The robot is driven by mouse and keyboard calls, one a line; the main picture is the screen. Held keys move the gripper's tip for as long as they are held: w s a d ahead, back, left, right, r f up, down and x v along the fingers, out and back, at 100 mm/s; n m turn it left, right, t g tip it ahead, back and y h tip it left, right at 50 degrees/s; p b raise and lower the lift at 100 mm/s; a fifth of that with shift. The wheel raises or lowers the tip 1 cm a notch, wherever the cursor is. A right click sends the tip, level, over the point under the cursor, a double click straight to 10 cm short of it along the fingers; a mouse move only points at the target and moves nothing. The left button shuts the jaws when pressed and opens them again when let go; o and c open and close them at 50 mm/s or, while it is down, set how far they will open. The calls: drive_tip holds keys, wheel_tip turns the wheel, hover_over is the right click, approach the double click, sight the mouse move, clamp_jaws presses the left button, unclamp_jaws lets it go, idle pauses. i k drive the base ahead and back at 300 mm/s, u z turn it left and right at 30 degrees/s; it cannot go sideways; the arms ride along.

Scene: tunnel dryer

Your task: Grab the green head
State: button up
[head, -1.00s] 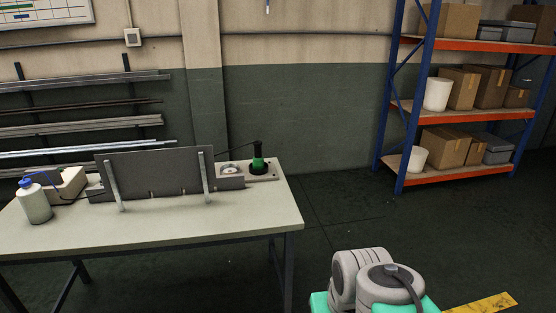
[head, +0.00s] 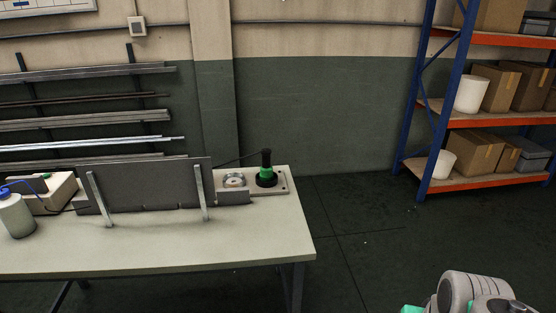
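The green head (head: 266,174) is a short green band with a black upper part and a dark round base. It stands upright on a light plate (head: 280,188) at the back right of the table, to the right of a grey upright panel. A thin dark rod or cable runs left from its upper part. A small round dial-like piece (head: 234,180) sits just left of it. My gripper is not in view; only a part of my own body shows at the lower right.
The table (head: 150,250) carries the grey panel (head: 150,188) on metal brackets and a blue-capped bottle (head: 16,214) at left. Metal bars hang on the wall behind. A blue and orange shelf (head: 485,120) with boxes stands right. Floor between table and shelf is clear.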

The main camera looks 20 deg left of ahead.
sight(266, 175)
drive_tip(key=i, duration=3.65)
drive_tip(key=u, duration=5.35)
